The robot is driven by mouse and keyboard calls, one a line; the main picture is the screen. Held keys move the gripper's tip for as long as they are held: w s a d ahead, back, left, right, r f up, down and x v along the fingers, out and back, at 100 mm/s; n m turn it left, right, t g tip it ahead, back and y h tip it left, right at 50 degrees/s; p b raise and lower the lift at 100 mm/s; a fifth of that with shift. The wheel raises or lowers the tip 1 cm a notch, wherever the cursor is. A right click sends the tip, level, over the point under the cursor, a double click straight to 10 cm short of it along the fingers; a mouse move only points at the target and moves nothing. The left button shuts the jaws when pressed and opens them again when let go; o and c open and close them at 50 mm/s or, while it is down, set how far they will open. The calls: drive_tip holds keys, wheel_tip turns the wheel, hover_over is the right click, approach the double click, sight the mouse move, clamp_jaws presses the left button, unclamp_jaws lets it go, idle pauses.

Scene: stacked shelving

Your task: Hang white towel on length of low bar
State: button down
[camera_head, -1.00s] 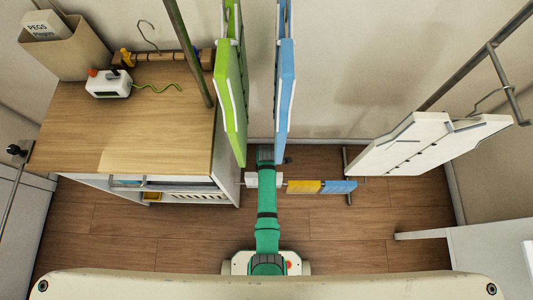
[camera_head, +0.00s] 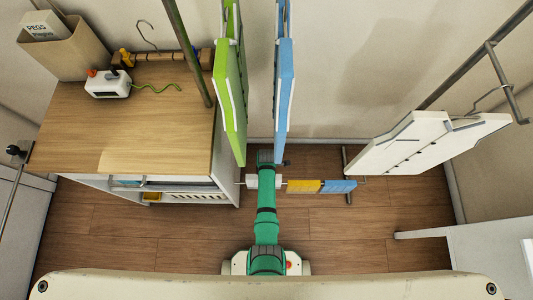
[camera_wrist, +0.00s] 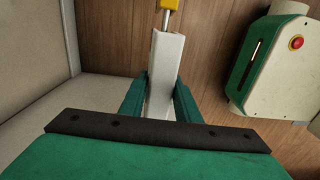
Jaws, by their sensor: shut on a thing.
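The white towel (camera_wrist: 166,60) lies between the two green fingers of my gripper (camera_wrist: 159,98) in the wrist view. The fingers are shut on it. In the head view the white towel (camera_head: 251,181) shows on both sides of my green arm, in line with the low bar (camera_head: 240,184). The bar's end comes out to its left. A yellow towel (camera_head: 303,186) and a blue towel (camera_head: 340,186) hang on the bar to the right. In the wrist view a short metal piece of bar shows between white and yellow. My arm hides my fingertips in the head view.
A wooden-topped cabinet (camera_head: 130,130) stands left of the bar. Green (camera_head: 232,90) and blue (camera_head: 285,90) hanging garments flank my arm above the bar. A white garment (camera_head: 430,140) hangs at right. The floor (camera_head: 340,230) right of my arm is clear.

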drive_tip(key=shift+f, duration=5.5)
drive_tip(key=c, duration=1.3)
unclamp_jaws()
drive_tip(key=shift+c, duration=0.2)
drive_tip(key=shift+r, duration=3)
drive_tip(key=shift+o, duration=0.4)
drive_tip(key=shift+w, duration=0.1)
drive_tip(key=o, duration=0.5)
